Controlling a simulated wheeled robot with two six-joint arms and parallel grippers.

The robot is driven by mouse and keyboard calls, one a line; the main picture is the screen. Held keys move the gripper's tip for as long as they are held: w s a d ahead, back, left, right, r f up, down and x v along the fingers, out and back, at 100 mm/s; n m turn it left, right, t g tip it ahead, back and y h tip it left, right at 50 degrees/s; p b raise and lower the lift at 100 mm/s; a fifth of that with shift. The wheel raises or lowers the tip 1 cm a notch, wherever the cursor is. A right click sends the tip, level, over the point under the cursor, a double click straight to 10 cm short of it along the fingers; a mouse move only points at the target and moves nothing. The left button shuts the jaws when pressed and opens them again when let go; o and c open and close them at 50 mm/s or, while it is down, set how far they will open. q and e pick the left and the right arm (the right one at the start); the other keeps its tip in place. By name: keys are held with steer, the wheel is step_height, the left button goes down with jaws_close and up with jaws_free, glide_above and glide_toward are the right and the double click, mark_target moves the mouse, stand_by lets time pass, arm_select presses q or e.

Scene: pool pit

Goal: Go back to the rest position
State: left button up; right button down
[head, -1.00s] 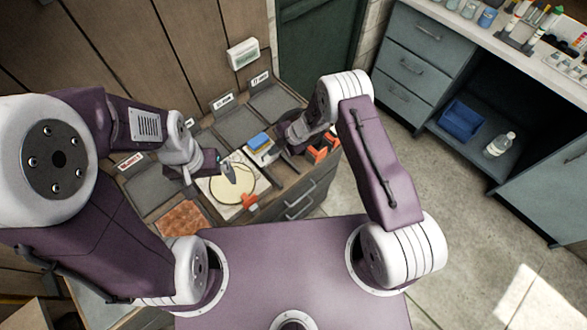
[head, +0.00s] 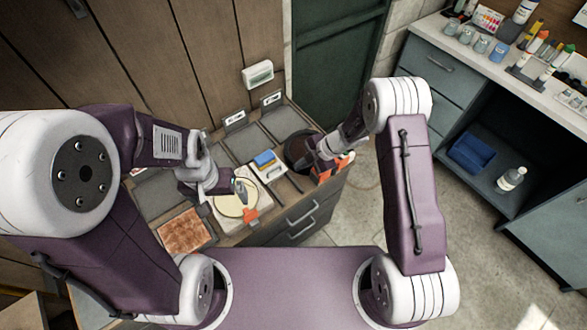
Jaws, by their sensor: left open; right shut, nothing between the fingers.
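My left gripper (head: 240,188) is over a pale yellow disc (head: 236,207) on a light square board on the bench. Its dark fingertips are small, open, with nothing visible between them. I cannot tell whether they touch the disc. My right gripper (head: 312,160) is at the right end of the bench, over or beside a dark round bowl (head: 296,146). Its fingers are mostly hidden against the dark bowl; it looks shut and empty. Both arms are bent out over the bench.
An orange clip (head: 248,216) lies by the board. A blue-and-yellow block (head: 265,159) sits behind it. A brown speckled tile (head: 187,232) is at left. Orange pieces (head: 342,163) stand by the bowl. A grey cabinet (head: 440,68) stands right. Floor between is clear.

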steer(key=w+d+r+m+t+h+b, duration=0.1)
steer(key=w+d+r+m+t, duration=0.15)
steer(key=r, duration=0.65)
steer(key=w+d+r+m+t+b, duration=0.1)
steer(key=w+d+r+m+t, duration=0.2)
steer(key=r, duration=0.5)
steer(key=s+d+r+m+t+h, duration=0.2)
steer(key=s+d+m+h, duration=0.2)
steer(key=d+m, duration=0.35)
steer(key=s+f+m+g, duration=0.2)
steer(key=s+m, duration=0.2)
steer(key=s, duration=0.2)
steer(key=s+d+f+m+g+h, duration=0.1)
steer(key=s+f+m+g, duration=0.1)
steer(key=s, duration=0.5)
steer(key=s+f+m+g, duration=0.3)
steer(key=s+m+g, duration=0.1)
steer(key=s+m, duration=0.1)
steer(key=shift+s+d+m, duration=0.3)
steer(key=shift+s+d, duration=0.1)
steer(key=shift+s, duration=0.5)
